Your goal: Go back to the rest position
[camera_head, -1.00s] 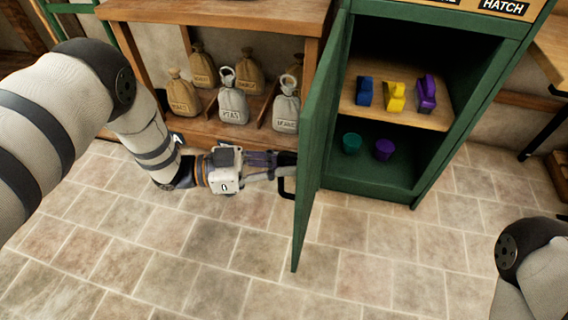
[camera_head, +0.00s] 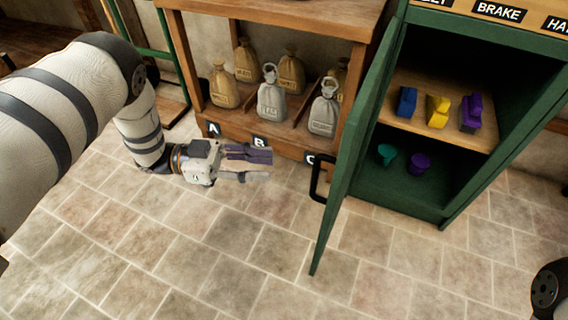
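My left gripper (camera_head: 268,166) is out in front of the sack shelf, over the tiled floor, pointing right. Its two fingers look spread with a gap between them and nothing held. The black door handle (camera_head: 320,180) is to the right of the fingertips and apart from them. The green cabinet door (camera_head: 350,165) stands open. My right gripper is out of view; only a bit of my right arm shows at the lower right edge.
The green cabinet (camera_head: 440,212) holds blue (camera_head: 406,101), yellow (camera_head: 437,109) and purple (camera_head: 471,112) items on its shelf, with teal (camera_head: 387,154) and purple (camera_head: 419,163) cups below. Several sacks (camera_head: 272,95) stand on the wooden shelf (camera_head: 270,12). The front floor is clear.

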